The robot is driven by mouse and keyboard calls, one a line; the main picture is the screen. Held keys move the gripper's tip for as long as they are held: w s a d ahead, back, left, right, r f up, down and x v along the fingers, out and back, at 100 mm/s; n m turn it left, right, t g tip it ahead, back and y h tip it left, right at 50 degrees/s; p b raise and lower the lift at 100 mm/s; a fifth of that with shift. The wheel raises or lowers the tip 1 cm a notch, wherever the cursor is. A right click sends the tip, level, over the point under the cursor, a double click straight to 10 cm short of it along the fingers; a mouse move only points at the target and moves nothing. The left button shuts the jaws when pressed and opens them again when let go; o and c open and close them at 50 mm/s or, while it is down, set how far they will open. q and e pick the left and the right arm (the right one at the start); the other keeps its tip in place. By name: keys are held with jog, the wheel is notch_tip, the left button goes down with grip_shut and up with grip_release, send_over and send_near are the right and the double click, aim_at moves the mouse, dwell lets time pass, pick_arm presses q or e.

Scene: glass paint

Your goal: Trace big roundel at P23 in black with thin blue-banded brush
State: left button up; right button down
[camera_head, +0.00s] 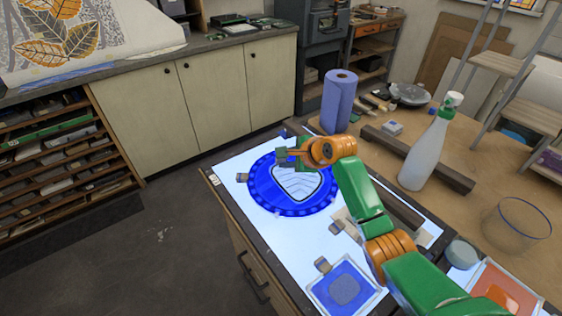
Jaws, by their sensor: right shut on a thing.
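The big roundel (262,192) is a deep blue glass disc with a beaded rim, lying flat on the bright light table. Its middle holds a pale shield-like shape (298,183) with dark outlines and lines. My right gripper (286,156) is over the far edge of the roundel, shut on a slim thing that I take to be the blue-banded brush. The brush is mostly hidden by the fingers; I cannot tell whether its tip touches the glass. My left gripper is not in view.
A smaller blue square pane (360,273) lies at the light table's near end. Small metal blocks (242,177) sit by the panes. A blue paper roll (338,103), a white spray bottle (428,150), a dark bar (455,178) and a glass bowl (515,222) stand to the right.

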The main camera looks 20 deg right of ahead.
jog(key=shift+w+d, duration=0.15)
jog(key=shift+d, duration=0.2)
jog(key=shift+s+d+f, duration=0.1)
jog(key=shift+s+d, duration=0.05)
jog(key=shift+d, duration=0.5)
jog(key=shift+s+d+f, duration=0.1)
jog(key=shift+d, duration=0.55)
jog(key=shift+s+d+r, duration=0.1)
jog(key=shift+s+d, duration=0.15)
jog(key=shift+s, duration=0.3)
jog(key=shift+s+d, duration=0.25)
jog(key=shift+s, duration=1.6)
jog(key=shift+s+a, duration=0.15)
jog(key=shift+s, duration=1)
jog(key=s, duration=0.2)
jog(key=s+a, duration=0.1)
jog(key=s, duration=0.2)
jog(key=shift+s+a, duration=0.1)
jog(key=shift+a, duration=0.05)
jog(key=shift+r, duration=0.2)
jog(key=shift+r, duration=2.4)
